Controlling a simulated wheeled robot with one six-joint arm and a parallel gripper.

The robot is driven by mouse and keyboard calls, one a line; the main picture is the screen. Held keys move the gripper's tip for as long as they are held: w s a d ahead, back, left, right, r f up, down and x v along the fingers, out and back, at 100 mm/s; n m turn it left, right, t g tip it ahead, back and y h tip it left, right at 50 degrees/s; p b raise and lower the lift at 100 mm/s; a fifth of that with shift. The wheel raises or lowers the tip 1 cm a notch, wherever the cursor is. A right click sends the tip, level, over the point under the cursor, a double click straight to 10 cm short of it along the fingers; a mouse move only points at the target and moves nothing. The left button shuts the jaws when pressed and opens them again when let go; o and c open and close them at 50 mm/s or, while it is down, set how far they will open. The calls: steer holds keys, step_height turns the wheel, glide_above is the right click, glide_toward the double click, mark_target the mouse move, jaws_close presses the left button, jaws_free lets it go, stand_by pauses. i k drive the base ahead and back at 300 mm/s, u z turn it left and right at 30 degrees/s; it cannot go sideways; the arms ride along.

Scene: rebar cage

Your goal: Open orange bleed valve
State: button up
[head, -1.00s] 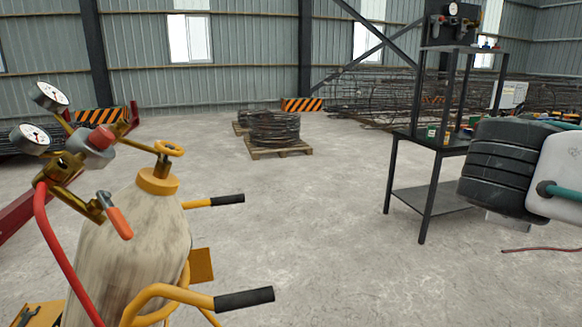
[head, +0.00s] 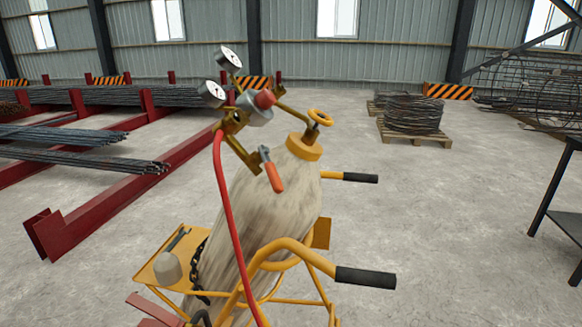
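A worn, pale gas cylinder (head: 262,205) leans on a yellow hand cart (head: 285,248) in the middle of the head view. On its top is a brass regulator (head: 236,122) with two round gauges and a red knob (head: 265,99). A small valve with an orange lever (head: 272,172) sits below the regulator, near the red hose (head: 228,220); the lever hangs down at a slant. A yellow handwheel (head: 320,117) tops the cylinder neck. My gripper is not in view.
The cart's black handle grips (head: 365,278) stick out to the right. A yellow cart tray (head: 160,268) holds a wrench. Red steel racks (head: 120,200) with rebar stand left. A coil pallet (head: 415,138) is behind. Bare floor (head: 450,210) lies right, up to a dark table (head: 560,200).

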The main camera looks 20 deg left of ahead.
mark_target(278, 187)
steer(key=z, duration=1.15)
steer(key=k, duration=0.6)
steer(key=u, duration=1.4)
